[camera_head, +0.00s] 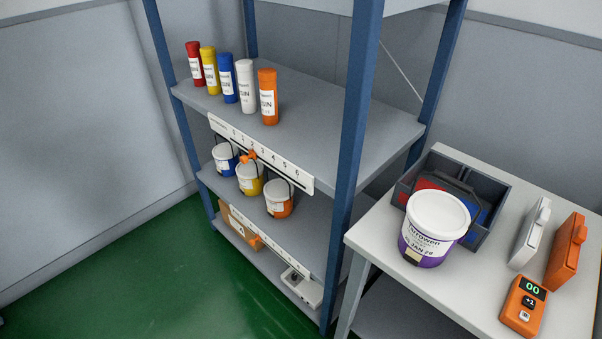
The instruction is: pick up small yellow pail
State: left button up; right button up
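The small yellow pail (249,181) stands upright on the middle shelf of the rack. It has a white label band and a dark wire handle, and a small orange piece (248,156) shows at its top. A small blue pail (225,158) stands to its left and a small orange pail (279,200) to its right, both close by. A numbered white strip along the shelf edge above hangs just over the pails. Neither of my grippers shows in the head view.
Blue posts (356,120) frame the rack. Several coloured resin tubes (268,96) stand on the upper shelf. At the right, a table (392,280) holds a purple pail (434,228), a grey bin (490,186), cases and an orange counter (523,306). Green floor in front is clear.

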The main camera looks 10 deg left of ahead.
aim_at(250, 175)
jog(key=i+j+z, duration=0.15)
jog(key=j+z, duration=0.65)
jog(key=j, duration=0.7)
jog(key=i+j+z, duration=0.1)
jog(key=j, duration=0.5)
